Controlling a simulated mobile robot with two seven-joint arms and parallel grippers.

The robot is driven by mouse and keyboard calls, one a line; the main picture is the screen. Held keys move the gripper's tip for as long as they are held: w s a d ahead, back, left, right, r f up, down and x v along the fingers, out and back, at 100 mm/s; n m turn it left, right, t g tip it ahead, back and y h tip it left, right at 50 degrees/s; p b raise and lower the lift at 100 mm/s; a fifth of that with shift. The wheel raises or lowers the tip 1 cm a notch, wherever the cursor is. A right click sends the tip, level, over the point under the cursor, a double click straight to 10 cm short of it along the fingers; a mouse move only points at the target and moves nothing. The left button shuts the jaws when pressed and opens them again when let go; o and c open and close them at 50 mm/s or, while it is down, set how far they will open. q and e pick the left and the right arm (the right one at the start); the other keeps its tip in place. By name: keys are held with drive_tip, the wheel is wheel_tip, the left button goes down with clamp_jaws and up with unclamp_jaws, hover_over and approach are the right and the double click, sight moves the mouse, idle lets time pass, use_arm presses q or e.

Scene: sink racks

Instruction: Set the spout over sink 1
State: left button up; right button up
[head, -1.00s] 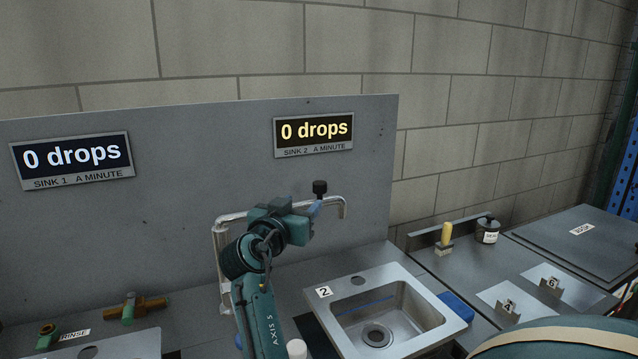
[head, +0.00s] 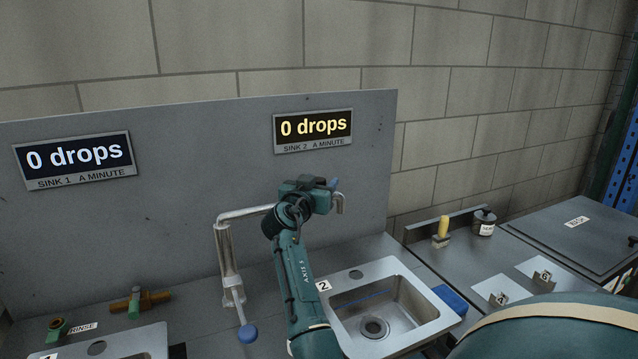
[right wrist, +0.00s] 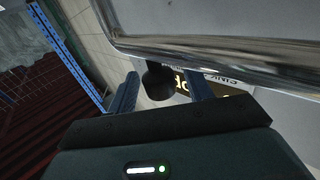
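The metal spout (head: 250,211) rises from a post (head: 229,265) between the sinks and reaches right, its bent end (head: 341,203) toward sink 2 (head: 415,335). Sink 1 (head: 140,340) is cut off at the lower left. My right gripper (head: 333,184) is at the spout's far end, hiding the black knob there in the head view. In the right wrist view the open blue fingers (right wrist: 160,76) stand on either side of the black knob (right wrist: 158,88), with the shiny pipe (right wrist: 230,45) crossing above. Contact cannot be told. My left gripper is not in view.
A blue-ended lever (head: 247,333) hangs at the post's foot. A brass valve (head: 150,299) lies left of it. Both wall displays, for sink 1 (head: 74,157) and sink 2 (head: 313,128), read 0 drops. A grey back panel (head: 200,150) stands close behind the spout.

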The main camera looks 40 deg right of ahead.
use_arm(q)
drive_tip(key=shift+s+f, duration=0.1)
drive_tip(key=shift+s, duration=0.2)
use_arm(e)
clamp_jaws()
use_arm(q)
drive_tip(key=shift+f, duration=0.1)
